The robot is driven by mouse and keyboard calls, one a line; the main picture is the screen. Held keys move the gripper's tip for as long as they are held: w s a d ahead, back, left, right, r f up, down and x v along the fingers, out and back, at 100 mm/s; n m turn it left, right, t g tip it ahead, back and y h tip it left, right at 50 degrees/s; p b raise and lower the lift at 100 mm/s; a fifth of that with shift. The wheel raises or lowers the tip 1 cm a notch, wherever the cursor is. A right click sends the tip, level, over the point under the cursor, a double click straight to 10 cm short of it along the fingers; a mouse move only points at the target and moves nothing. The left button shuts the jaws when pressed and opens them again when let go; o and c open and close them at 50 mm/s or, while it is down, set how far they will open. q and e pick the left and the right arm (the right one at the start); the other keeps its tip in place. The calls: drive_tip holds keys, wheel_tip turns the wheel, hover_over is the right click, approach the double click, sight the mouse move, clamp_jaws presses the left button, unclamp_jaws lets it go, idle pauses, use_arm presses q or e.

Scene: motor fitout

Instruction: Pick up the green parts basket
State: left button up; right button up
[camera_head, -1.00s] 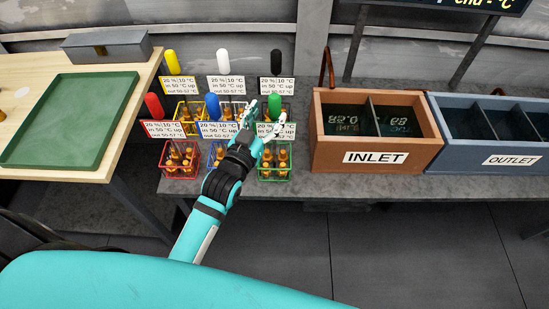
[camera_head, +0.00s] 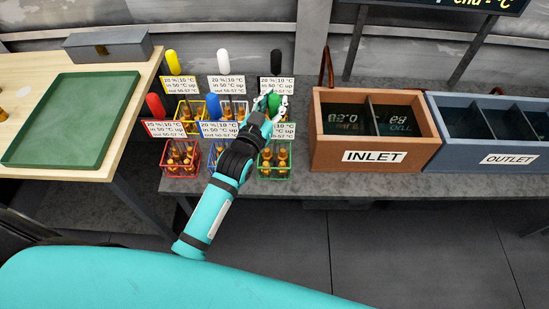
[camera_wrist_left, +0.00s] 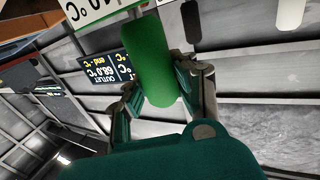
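The green parts basket (camera_head: 266,171) stands on the grey bench at the front right of a group of baskets, with small brown-orange parts inside. Its upright green handle (camera_head: 274,103) rises behind a white label card. My left gripper (camera_head: 275,100) is at this handle, with one finger on each side. In the left wrist view the green handle (camera_wrist_left: 155,65) lies between the fingers, which look close against both sides. The fingers appear shut on it; the fingertips are partly hidden behind it. The basket still rests on the bench. My right gripper is not in view.
Red (camera_head: 181,171), blue (camera_head: 213,152), yellow, white and black-handled baskets stand close by. The brown INLET box (camera_head: 375,157) is just right, with the blue OUTLET box (camera_head: 511,159) beyond. A wooden table with a green tray (camera_head: 70,120) is left.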

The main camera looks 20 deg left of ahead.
sight(274, 96)
use_arm(q)
drive_tip(key=c, duration=0.4)
clamp_jaws()
drive_tip(key=shift+r, duration=0.25)
drive_tip(key=shift+r, duration=1.65)
drive_tip(key=s+a+r+b, duration=0.1)
drive_tip(key=s+b, duration=0.1)
drive_tip(key=s, duration=1.4)
drive_tip(key=shift+a+r, duration=0.3)
drive_tip(key=shift+a, duration=0.05)
